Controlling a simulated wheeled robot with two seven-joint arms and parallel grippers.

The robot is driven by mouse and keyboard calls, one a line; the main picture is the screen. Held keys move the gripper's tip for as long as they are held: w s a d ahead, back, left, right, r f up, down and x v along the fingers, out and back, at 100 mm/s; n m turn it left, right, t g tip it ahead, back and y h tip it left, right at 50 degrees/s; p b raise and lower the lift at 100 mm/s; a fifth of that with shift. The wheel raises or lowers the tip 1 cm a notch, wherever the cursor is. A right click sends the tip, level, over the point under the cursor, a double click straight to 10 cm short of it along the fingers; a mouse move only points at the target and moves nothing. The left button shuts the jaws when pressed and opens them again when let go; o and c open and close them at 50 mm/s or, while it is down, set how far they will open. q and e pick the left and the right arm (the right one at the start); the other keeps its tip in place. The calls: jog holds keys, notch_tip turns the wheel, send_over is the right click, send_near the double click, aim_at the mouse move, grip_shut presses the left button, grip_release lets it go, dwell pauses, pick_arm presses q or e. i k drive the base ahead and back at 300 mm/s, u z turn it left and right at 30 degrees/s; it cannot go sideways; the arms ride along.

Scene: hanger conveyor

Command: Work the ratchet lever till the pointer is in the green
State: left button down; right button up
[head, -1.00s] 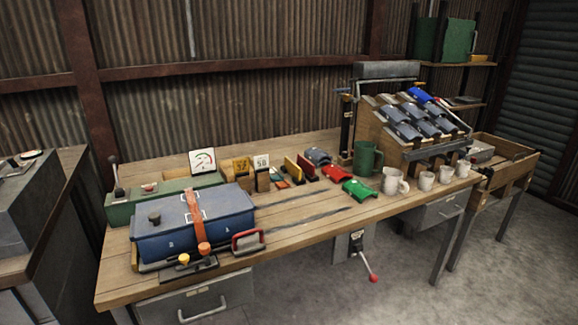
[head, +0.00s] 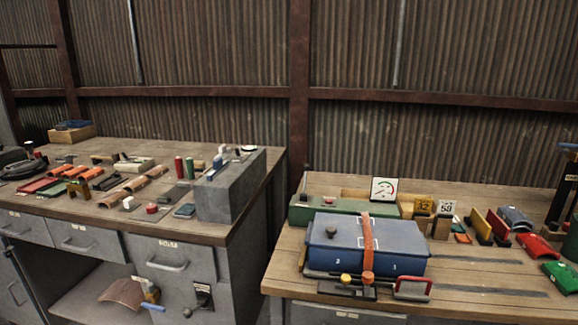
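A white gauge card (head: 384,190) with a dial, a green arc and a red part stands at the back of the right bench. Its pointer is too small to read. A blue case (head: 368,246) with an orange strap (head: 367,240) over it sits in front of the gauge. A dark fitting with orange and yellow knobs (head: 346,284) and a red-handled piece (head: 413,290) lie at its front edge. A dark upright lever (head: 304,186) rises from the green box (head: 330,206) behind the case. I cannot tell which part is the ratchet lever. Neither gripper shows.
The left bench (head: 112,221) holds several orange, red and green pieces and a grey block (head: 230,187). A gap separates the benches. Number cards (head: 446,207) and coloured holders (head: 497,223) stand right of the gauge. Bare wood shows at the right bench's front.

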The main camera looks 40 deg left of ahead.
aim_at(305, 179)
jog(key=u, duration=1.05)
